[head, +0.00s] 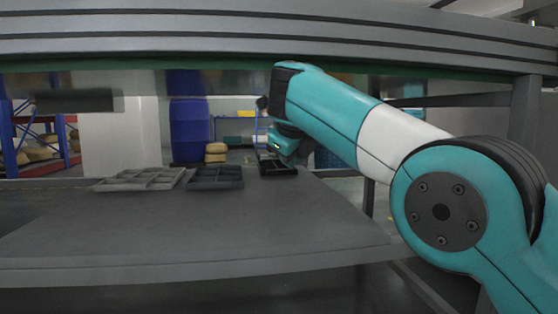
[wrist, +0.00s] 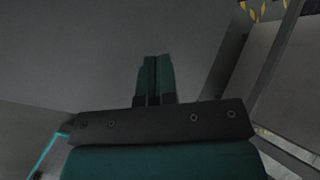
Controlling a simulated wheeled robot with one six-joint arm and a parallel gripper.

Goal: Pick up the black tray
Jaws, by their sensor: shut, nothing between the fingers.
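A black tray (head: 279,171) with compartments sits at the far right part of the grey table in the head view, partly hidden behind the end of my arm. A dark grey divided tray (head: 215,184) lies to its left. In the wrist view my gripper (wrist: 154,58) has its two fingers together with nothing between them. They point over a plain grey surface, and no tray shows there. In the head view the end of my arm overlaps the black tray, but the fingertips are not clear and I cannot tell the gap.
A lighter grey divided tray (head: 140,185) lies at the left of the table. The near and middle table top (head: 200,225) is clear. A grey beam (head: 250,35) crosses above, and a frame post (head: 522,120) stands at the right. Blue barrels (head: 189,115) stand behind.

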